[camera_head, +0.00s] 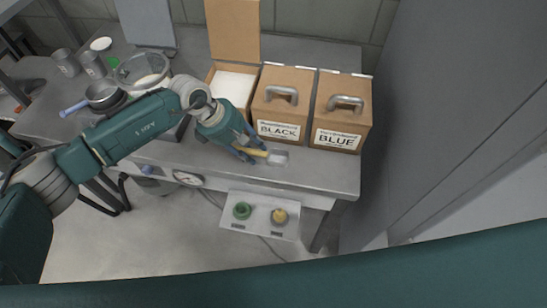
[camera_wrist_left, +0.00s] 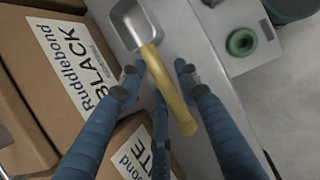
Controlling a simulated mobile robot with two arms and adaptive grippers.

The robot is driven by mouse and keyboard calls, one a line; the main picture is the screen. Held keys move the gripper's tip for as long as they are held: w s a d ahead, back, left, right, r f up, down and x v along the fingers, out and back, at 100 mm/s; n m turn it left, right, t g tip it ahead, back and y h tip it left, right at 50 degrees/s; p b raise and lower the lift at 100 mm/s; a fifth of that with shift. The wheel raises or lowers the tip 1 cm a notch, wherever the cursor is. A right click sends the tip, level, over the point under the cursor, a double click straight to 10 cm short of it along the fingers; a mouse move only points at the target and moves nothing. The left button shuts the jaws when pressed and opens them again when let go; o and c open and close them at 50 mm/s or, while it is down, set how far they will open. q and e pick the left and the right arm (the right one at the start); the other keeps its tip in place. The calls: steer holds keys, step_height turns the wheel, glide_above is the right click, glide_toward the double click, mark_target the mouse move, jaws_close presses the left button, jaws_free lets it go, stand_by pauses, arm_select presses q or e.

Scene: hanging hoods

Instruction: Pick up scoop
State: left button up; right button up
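The scoop has a yellow handle and a metal pan (camera_head: 279,158). It is at the front edge of the grey bench, right of my left gripper (camera_head: 250,149). In the left wrist view the yellow handle (camera_wrist_left: 168,85) runs down between the blue fingers of my left gripper (camera_wrist_left: 158,73), and the metal pan (camera_wrist_left: 134,24) is beyond the fingertips. The fingers are spread on both sides of the handle with visible gaps. My right gripper is not in view.
Lidded boxes marked BLACK (camera_head: 281,131) and BLUE (camera_head: 338,139) stand behind the scoop. An open box (camera_head: 233,83) is left of them. A pan (camera_head: 103,95) and metal cups are at the left. A lower shelf (camera_head: 260,213) holds a green ring and a yellow item.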

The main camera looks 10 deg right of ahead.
arm_select(q)
jaws_close()
steer(key=shift+r+p, duration=0.3)
steer(key=shift+p, duration=0.2)
steer(key=shift+w+r, duration=0.1)
steer(key=shift+r, duration=0.15)
step_height(320, 180, up, 20)
steer(key=b, duration=0.4)
steer(key=shift+f+b, duration=0.25)
steer(key=shift+b, duration=0.05)
